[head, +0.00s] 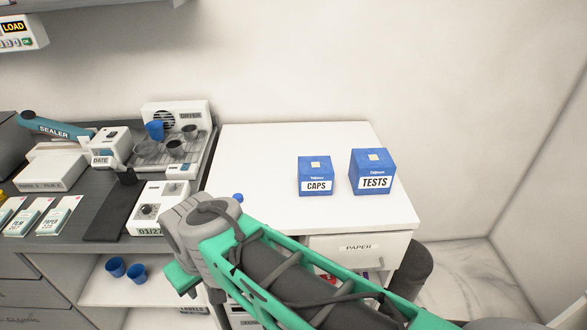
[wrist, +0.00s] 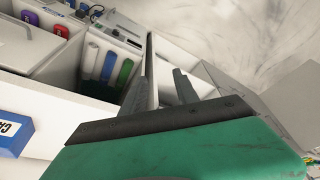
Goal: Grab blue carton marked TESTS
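The blue carton marked TESTS (head: 373,172) stands upright on the right part of the white counter top (head: 270,150) in the head view. A smaller blue carton marked CAPS (head: 315,175) stands just to its left, with a narrow gap between them. My gripper is well to the left of and in front of the cartons, past the counter's front edge; its fingers are hidden in the head view. In the wrist view my gripper (wrist: 160,90) has its two fingers apart with nothing held between them. The TESTS carton does not show there; part of the CAPS carton (wrist: 14,128) does.
My arm crosses in front of the counter. A drawer marked PAPER (head: 358,247) is below the cartons. A dryer (head: 178,115) with cups and a sealer (head: 55,127) stand at left. Blue cups (head: 126,269) sit on a lower shelf. The counter behind the cartons is clear.

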